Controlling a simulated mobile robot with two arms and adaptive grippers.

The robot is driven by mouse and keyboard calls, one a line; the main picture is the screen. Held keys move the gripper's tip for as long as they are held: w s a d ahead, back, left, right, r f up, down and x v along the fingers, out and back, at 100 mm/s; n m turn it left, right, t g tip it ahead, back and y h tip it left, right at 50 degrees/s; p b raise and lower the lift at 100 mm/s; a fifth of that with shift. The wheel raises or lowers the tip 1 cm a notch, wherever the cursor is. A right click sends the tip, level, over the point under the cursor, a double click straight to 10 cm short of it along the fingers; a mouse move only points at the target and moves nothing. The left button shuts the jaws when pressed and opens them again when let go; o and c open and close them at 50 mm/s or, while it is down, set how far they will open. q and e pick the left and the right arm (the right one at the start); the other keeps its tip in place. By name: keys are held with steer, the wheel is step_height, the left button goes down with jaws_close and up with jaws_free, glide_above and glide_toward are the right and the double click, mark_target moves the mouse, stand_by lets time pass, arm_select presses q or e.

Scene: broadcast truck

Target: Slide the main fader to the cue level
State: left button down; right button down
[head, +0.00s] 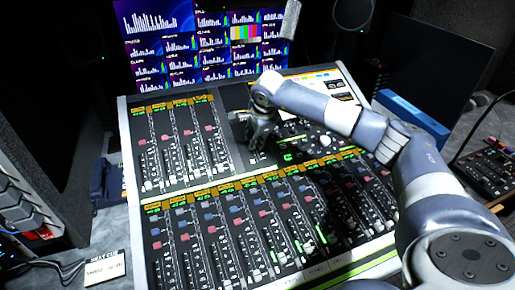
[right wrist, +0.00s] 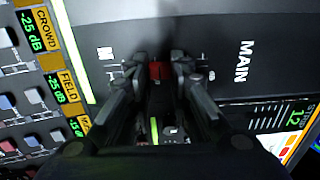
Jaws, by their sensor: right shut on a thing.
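The main fader's red cap (right wrist: 158,70) shows in the right wrist view between my fingertips, left of the printed word MAIN. My right gripper (right wrist: 157,75) is shut on this cap. In the head view my right gripper (head: 258,138) reaches down onto the dark middle part of the mixing console (head: 128,150), and it hides the fader there. A small white cue card (head: 104,268) stands at the front left of the console. Its lower line is too small to read surely. My left gripper is not in view.
Rows of other faders (head: 235,232) with coloured buttons lie left of and in front of my right gripper. Level screens (head: 200,45) stand behind the console. A dark monitor (head: 437,62) and a small control panel (head: 490,170) are at the right.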

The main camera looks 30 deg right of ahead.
steer(key=shift+f, duration=0.15)
steer(key=shift+s, duration=0.2)
steer(key=c, duration=1.8)
jaws_free()
steer(key=shift+s, duration=0.1)
steer(key=o, duration=0.4)
steer(key=shift+c, duration=0.2)
steer(key=shift+a+r, duration=0.1)
steer(key=shift+r, duration=0.3)
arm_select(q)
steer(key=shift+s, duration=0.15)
arm_select(e)
steer(key=v, duration=1.1)
